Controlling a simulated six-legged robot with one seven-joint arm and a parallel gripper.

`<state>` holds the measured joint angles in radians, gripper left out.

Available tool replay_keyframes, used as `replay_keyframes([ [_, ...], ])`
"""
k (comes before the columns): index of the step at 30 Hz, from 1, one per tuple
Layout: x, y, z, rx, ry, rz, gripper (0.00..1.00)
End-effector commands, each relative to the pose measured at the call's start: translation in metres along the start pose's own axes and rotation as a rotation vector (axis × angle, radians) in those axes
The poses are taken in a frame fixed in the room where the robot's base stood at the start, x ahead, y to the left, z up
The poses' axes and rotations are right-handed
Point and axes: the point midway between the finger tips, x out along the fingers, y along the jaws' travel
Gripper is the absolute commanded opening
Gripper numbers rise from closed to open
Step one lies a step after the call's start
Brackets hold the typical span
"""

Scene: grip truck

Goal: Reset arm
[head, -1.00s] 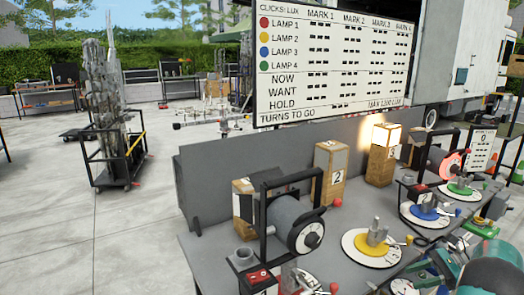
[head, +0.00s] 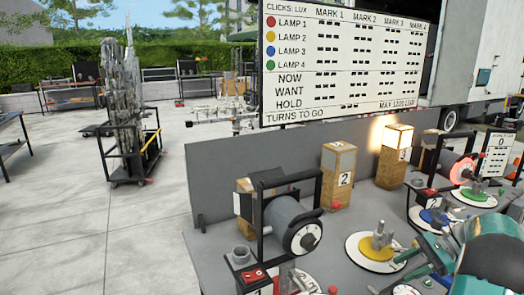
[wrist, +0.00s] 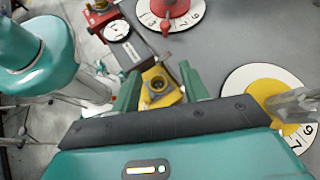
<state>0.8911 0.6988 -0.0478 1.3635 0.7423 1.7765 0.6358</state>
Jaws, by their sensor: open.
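My gripper (wrist: 158,85) shows in the wrist view with its two green fingers apart, above the grey bench. A yellow part with a dark round socket (wrist: 158,86) shows between the fingers; I cannot tell whether it touches them. In the head view my teal arm (head: 482,250) reaches in at the lower right, over the bench (head: 222,215), and hides part of the blue dial (head: 436,218). The yellow dial (head: 374,246) is to its left; it also shows at the right of the wrist view (wrist: 262,82). A red dial (wrist: 172,14) is at the wrist view's top.
A score board (head: 345,60) stands behind the bench. Wooden lamp block 2 (head: 338,172) and lit block 3 (head: 394,155) stand along its back. A black-framed grey drum (head: 290,222) stands at the front left. Open paving (head: 70,220) lies left, with a loaded cart (head: 132,150).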

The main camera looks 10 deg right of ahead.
Motion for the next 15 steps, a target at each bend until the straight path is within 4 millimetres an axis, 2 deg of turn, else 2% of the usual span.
replay_keyframes([
  [1, 0.006, -0.002, 0.017, -0.034, 0.029, 0.017, 0.44],
  [8, 0.048, 0.003, 0.097, -0.252, 0.21, 0.119, 0.44],
  [15, 0.091, 0.033, 0.17, -0.528, 0.397, 0.23, 0.44],
])
